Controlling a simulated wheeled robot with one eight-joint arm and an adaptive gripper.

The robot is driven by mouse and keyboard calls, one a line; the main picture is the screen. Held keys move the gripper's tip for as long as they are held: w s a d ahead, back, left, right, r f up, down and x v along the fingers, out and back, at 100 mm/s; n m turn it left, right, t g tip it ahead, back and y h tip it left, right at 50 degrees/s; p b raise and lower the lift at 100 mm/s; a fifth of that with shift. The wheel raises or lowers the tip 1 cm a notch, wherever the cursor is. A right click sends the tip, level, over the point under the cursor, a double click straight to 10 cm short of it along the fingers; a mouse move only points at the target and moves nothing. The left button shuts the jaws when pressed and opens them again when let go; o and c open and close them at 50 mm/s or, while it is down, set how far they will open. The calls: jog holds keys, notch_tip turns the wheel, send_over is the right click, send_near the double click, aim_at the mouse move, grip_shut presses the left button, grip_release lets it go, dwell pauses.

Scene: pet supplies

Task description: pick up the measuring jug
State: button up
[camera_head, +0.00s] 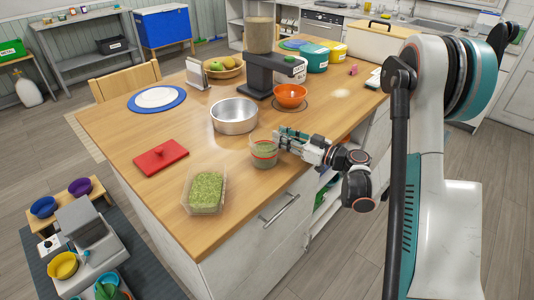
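What appears to be the measuring jug (264,155) is a small clear vessel with green contents and a red band. It stands upright on the wooden counter (150,120), near its front edge. My gripper (279,139) reaches in from the right, with its fingers at the jug's right side, near the rim. The fingers are small and partly overlap the jug in this view. I cannot tell whether they touch it or how far apart they are. No handle on the jug can be made out.
A clear tub of green flakes (205,190) stands left of the jug. A steel bowl (234,116) is behind it, with a red flat item (161,157) farther left. An orange bowl (291,95) and a dark dispenser (259,70) stand behind my gripper.

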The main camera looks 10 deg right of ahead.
jog(key=shift+w+a, duration=0.1)
jog(key=shift+w, duration=0.05)
jog(key=shift+c, duration=0.3)
grip_shut()
jog(key=shift+r, duration=0.1)
